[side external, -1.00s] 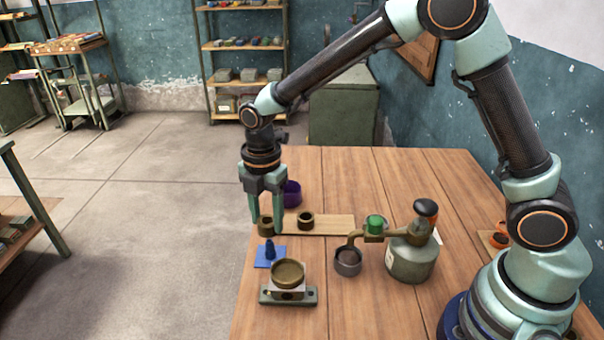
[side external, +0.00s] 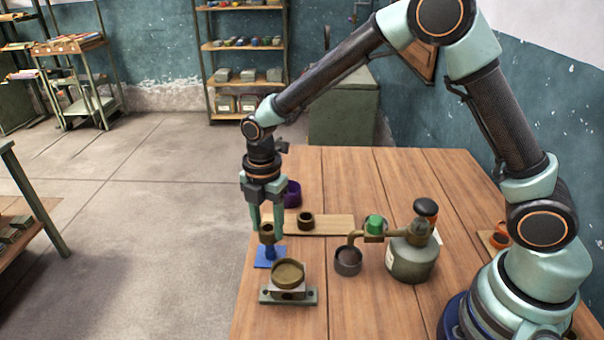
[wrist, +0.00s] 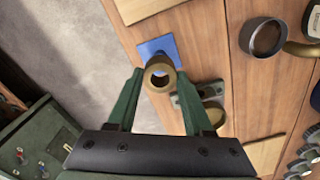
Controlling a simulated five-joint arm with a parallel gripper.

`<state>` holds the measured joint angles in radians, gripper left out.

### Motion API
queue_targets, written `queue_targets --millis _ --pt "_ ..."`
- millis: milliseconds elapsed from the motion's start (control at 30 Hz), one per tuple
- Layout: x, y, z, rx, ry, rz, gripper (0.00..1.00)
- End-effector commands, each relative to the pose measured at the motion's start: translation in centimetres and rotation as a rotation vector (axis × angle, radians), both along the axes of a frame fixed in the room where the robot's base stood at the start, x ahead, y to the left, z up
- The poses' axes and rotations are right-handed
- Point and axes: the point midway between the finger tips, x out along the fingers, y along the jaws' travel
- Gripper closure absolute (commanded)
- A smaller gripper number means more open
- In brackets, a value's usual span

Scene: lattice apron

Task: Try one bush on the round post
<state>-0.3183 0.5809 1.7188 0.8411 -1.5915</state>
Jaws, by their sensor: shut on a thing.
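A small brown bush (side external: 267,229) is held between the fingers of my gripper (side external: 267,232), which is shut on it. It also shows in the wrist view (wrist: 160,83), hole facing the camera. The blue round post (side external: 271,252) stands on a square blue plate (side external: 261,261) directly below the bush in the side view. The plate also shows in the wrist view (wrist: 153,46), partly behind the bush. The post's top is hidden, so I cannot tell whether the bush is around it or just above it. A second dark bush (side external: 306,221) stands on the wooden strip (side external: 335,224).
A brass cup on a grey block (side external: 288,273) stands close in front of the blue plate. A grey cup (side external: 348,262) and a grey-green vessel with a pipe (side external: 411,262) stand to the right. A purple ring (side external: 292,193) lies behind. The table's left edge is near the plate.

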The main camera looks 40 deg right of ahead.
Motion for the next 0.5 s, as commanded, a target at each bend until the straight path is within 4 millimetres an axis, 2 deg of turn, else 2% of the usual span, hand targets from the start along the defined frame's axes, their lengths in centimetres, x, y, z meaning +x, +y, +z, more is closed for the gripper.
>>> queue_targets --millis 500 --pt "-0.01 0.0 -0.96 0.0 0.0 0.0 1.0"
